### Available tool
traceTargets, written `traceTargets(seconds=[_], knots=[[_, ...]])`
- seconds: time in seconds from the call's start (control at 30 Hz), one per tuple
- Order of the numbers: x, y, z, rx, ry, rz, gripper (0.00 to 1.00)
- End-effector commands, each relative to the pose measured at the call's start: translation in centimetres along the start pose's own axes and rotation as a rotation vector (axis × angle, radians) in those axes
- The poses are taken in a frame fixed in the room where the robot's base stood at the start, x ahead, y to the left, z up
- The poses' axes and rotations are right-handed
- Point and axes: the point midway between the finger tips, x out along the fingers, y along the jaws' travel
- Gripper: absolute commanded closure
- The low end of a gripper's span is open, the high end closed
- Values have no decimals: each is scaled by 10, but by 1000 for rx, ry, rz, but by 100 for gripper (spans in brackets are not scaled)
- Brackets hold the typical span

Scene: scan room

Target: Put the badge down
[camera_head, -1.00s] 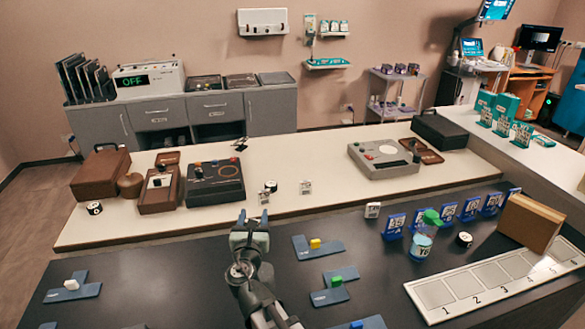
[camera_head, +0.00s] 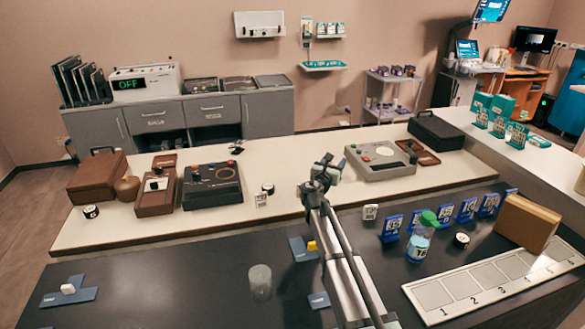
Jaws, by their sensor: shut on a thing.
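My gripper (camera_head: 325,168) is above the far right half of the white counter, just left of the grey console. It is shut on the badge, which is too small and too covered by the fingers to make out clearly. My arm runs from the bottom of the view up to it. A small white tag (camera_head: 261,201) stands on the counter to the left, beside a round black-and-white piece (camera_head: 268,189). Another white tag (camera_head: 370,212) stands to the right, near the blue number stands.
The grey console (camera_head: 381,160) is right of my gripper and a dark console (camera_head: 212,185) is left. A translucent cup (camera_head: 260,281) and blue holders (camera_head: 69,291) stand on the dark table. The numbered white strip (camera_head: 440,297) lies at right.

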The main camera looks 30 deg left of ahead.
Motion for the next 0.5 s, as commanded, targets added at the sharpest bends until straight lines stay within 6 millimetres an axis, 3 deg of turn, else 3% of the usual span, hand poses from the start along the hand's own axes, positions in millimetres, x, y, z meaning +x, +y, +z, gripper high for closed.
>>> traceTargets(seconds=[0.03,0.2,0.37,0.5], knots=[[15,11,0,0,0,-8,77],[34,19,-3,0,0,-38,77],[36,15,-8,-1,1,-69,77],[36,13,-28,-2,2,-79,77]])
